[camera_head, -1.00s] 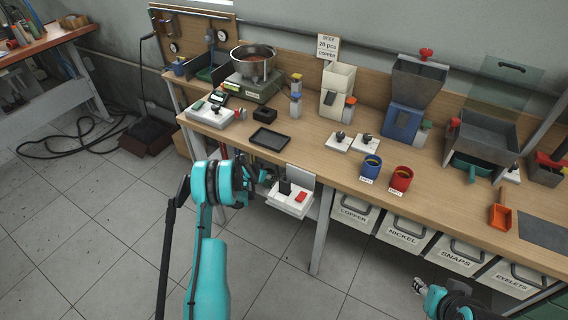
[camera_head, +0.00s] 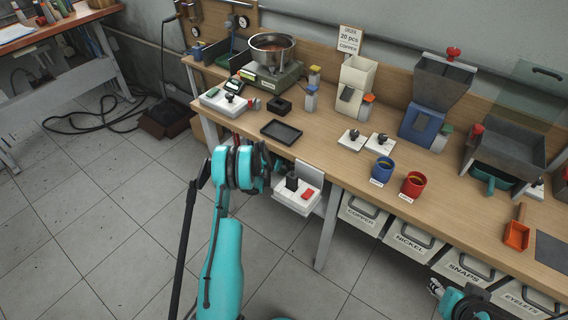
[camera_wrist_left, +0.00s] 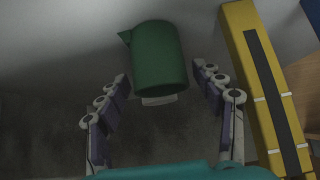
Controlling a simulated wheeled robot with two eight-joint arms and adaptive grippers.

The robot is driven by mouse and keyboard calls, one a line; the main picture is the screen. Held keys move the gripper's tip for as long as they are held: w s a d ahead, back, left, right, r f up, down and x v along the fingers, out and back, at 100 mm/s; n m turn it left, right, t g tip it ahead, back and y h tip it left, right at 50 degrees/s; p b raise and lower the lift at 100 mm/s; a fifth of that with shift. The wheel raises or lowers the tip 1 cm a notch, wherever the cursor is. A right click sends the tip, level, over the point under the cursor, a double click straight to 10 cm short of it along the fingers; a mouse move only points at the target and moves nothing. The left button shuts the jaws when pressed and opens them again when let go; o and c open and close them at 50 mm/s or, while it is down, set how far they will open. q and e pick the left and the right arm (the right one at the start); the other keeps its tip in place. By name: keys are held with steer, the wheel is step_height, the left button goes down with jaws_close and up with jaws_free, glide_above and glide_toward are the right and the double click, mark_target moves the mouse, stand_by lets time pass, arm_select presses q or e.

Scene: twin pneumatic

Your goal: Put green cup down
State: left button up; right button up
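In the left wrist view a dark green cup (camera_wrist_left: 158,60) with a pointed spout lies between and just beyond the fingers of my left gripper (camera_wrist_left: 162,78). The fingers are spread, with a visible gap on each side of the cup. A small pale piece shows below the cup's near rim. In the head view my left wrist hangs at the table's front edge; its fingers and the cup are mostly hidden there. My right gripper (camera_head: 437,288) shows only partly at the bottom right, low in front of the drawers.
The wooden table (camera_head: 330,150) holds a blue cup (camera_head: 381,170), a red cup (camera_head: 412,185), a black tray (camera_head: 281,132) and a scale with a metal bowl (camera_head: 272,50). A white switch box (camera_head: 296,197) hangs at the front edge. A yellow bar (camera_wrist_left: 262,85) stands right of my left fingers.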

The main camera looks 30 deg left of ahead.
arm_select(q)
steer(key=shift+s+r, duration=0.15)
steer(key=shift+r, duration=0.15)
steer(key=p+v, duration=0.4)
steer(key=v, duration=0.7)
steer(key=shift+s+r, duration=0.15)
steer(key=shift+s, duration=0.05)
steer(key=shift+a, duration=0.15)
